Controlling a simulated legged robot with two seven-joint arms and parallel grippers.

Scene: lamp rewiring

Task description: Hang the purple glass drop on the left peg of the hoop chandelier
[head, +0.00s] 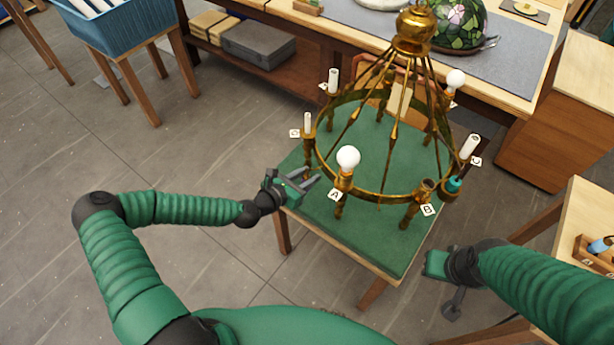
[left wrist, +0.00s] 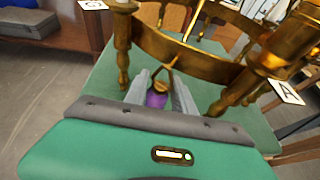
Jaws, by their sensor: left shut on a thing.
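The brass hoop chandelier (head: 384,194) stands on a green-topped table. My left gripper (head: 309,179) is at the hoop's near left side, between the candle arm at its left and the bulb arm marked A. In the left wrist view, my left gripper (left wrist: 160,98) is shut on the purple glass drop (left wrist: 157,99), which has a gold cap. A thin gold loop (left wrist: 172,68) rises above the cap in front of the hoop band (left wrist: 190,58). I cannot tell whether it rests on a peg. My right gripper (head: 437,264) is low at the right; its fingers are not clear.
The green table top (head: 385,250) has bare room in front of the hoop. White bulb A (head: 348,157) stands close to my left gripper. A workbench (head: 500,75) with a stained-glass shade (head: 458,22) is behind. A small side table (head: 590,205) is at the right.

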